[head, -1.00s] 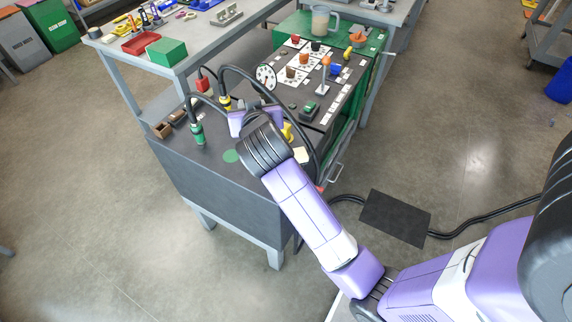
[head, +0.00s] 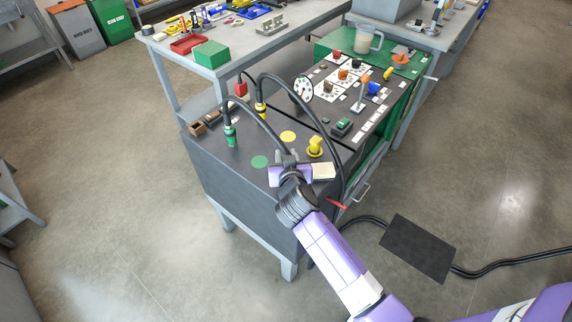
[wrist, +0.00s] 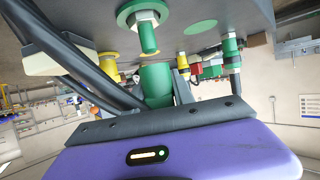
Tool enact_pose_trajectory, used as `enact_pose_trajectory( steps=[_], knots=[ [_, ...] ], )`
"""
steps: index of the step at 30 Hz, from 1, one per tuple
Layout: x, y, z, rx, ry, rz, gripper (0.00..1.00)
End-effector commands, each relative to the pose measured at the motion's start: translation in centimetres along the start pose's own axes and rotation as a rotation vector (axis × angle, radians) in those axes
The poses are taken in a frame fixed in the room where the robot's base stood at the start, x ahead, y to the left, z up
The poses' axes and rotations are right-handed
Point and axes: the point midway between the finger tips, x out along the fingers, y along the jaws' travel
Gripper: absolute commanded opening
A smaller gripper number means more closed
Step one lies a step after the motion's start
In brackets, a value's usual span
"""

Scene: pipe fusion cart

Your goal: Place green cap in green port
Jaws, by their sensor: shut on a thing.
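My gripper (head: 289,160) is over the near end of the cart's dark top, just right of a flat green disc (head: 259,162). In the wrist view, where the scene looks upside down, it is shut on a green cylindrical cap (wrist: 155,85), partly hidden behind the gripper's dark front edge. A green port (wrist: 147,35), with a green ring, grey nut and green stud, shows in the wrist view near the cap. The stud and cap appear apart there, but the depth gap is unclear. My gripper hides the port and cap in the head view.
A yellow fitting (head: 315,147) and a pale block (head: 323,171) stand close right of my gripper. A green hose connector (head: 230,136) stands to the left, with black hoses arching over the cart. A yellow disc (head: 288,137) lies behind. Switches and a gauge (head: 303,89) fill the far end.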

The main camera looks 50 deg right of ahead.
Motion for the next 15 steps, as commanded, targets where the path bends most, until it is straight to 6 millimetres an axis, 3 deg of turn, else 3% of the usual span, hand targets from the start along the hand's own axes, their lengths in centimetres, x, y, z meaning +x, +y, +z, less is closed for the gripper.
enact_pose_trajectory(
  steps=[9,15],
  knots=[
    [1.3,0.0,3.3,-0.001,-0.002,0.0,0.0],
    [1.5,-0.1,3.7,0.0,0.001,-0.002,0.0]
  ],
)
